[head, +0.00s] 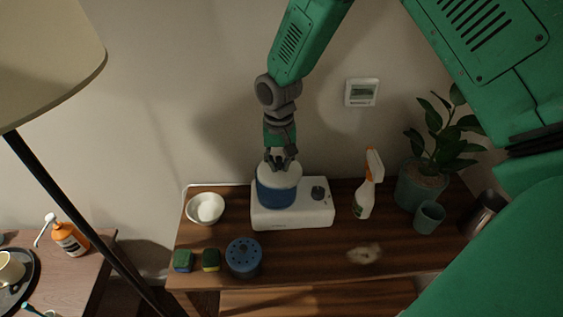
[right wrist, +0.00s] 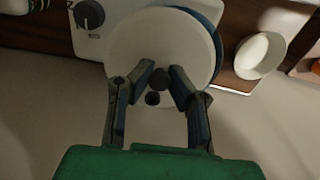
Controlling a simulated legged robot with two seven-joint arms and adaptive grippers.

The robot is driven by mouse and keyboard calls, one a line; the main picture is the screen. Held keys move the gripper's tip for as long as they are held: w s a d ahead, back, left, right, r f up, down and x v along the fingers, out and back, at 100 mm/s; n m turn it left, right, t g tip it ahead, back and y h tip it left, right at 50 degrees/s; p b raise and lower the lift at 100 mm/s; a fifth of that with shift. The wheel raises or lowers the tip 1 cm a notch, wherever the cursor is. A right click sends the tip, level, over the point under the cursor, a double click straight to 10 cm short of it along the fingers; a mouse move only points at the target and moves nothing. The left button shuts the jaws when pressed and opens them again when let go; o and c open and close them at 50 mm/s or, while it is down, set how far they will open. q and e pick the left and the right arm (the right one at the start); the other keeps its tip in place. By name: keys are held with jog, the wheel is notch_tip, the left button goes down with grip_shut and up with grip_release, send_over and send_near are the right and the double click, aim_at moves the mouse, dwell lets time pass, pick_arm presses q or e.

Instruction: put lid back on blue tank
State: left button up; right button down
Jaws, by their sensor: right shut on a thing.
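The blue tank (head: 275,193) stands on a white appliance base with a dark knob on the wooden table. A white lid (head: 279,173) covers its top, and it also shows in the right wrist view (right wrist: 150,50). There the lid looks offset from the blue rim (right wrist: 212,22), so I cannot tell whether it is fully seated. My right gripper (head: 280,163) comes down from above and is shut on the lid's small dark knob (right wrist: 159,80). My left gripper is not in view.
A white bowl (head: 205,208) stands left of the base (head: 292,216). A blue perforated container (head: 243,257) and sponges (head: 211,259) lie in front. A spray bottle (head: 369,184), potted plant (head: 424,178) and cup (head: 429,216) stand at the right. A lamp (head: 45,55) is at the left.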

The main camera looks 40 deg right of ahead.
jog(key=shift+a+r, duration=0.1)
jog(key=shift+a, duration=0.15)
jog(key=shift+d, duration=0.35)
jog(key=shift+a+r+p, duration=0.2)
jog(key=shift+a+p, duration=0.2)
jog(key=shift+a, duration=0.75)
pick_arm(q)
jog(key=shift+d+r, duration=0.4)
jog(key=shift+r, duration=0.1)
pick_arm(e)
jog(key=shift+d+f, duration=0.1)
jog(key=shift+d, duration=0.35)
jog(key=shift+a, duration=0.3)
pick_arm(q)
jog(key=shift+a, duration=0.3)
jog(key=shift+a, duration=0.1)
